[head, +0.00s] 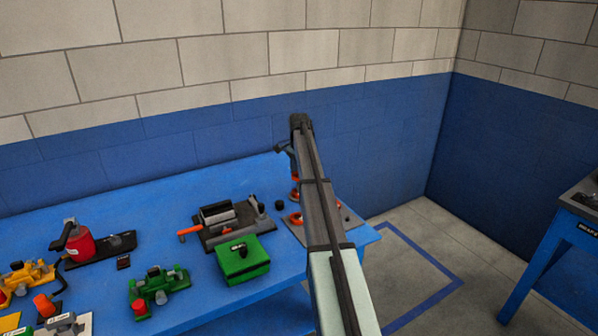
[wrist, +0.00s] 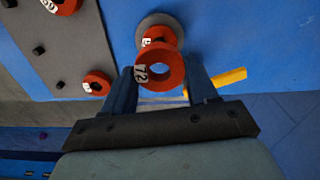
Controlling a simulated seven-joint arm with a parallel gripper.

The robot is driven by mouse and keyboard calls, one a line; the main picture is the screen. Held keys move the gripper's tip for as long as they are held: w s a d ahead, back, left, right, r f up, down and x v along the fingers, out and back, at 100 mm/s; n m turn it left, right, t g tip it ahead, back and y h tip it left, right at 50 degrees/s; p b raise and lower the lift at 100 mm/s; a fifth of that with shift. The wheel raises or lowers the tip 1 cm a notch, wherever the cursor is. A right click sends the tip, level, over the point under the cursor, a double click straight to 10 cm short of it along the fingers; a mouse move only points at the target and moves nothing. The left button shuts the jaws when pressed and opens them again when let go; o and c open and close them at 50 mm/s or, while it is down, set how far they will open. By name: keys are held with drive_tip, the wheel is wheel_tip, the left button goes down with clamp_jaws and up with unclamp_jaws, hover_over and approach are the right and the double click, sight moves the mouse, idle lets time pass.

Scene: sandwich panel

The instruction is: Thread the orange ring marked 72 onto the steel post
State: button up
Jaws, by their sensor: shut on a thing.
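In the wrist view, my gripper (wrist: 160,80) is shut on the orange ring marked 72 (wrist: 176,72), with one finger on each side. Its open hole faces the camera. Just beyond it, another orange ring (wrist: 172,38) with a white label sits in front of a round grey disc (wrist: 146,20) on the blue surface. I cannot make out the steel post; the held ring and the ring behind it may cover it. Whether the two rings touch is unclear. In the head view, my arm hides most of the gripper, with bits of orange (head: 295,194) beside it.
A grey panel (wrist: 62,38) with black pegs lies at left in the wrist view, with orange rings (wrist: 97,82) on and beside it. A yellow bar (wrist: 230,78) is right of my fingers. In the head view, a green box (head: 243,262) and a black-based device (head: 225,222) stand left.

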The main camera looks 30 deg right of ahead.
drive_tip(key=shift+f, duration=3)
idle(1.8)
drive_tip(key=o, duration=1.4)
drive_tip(key=shift+c, duration=0.2)
drive_tip(key=shift+r, duration=0.15)
drive_tip(key=shift+r, duration=5.05)
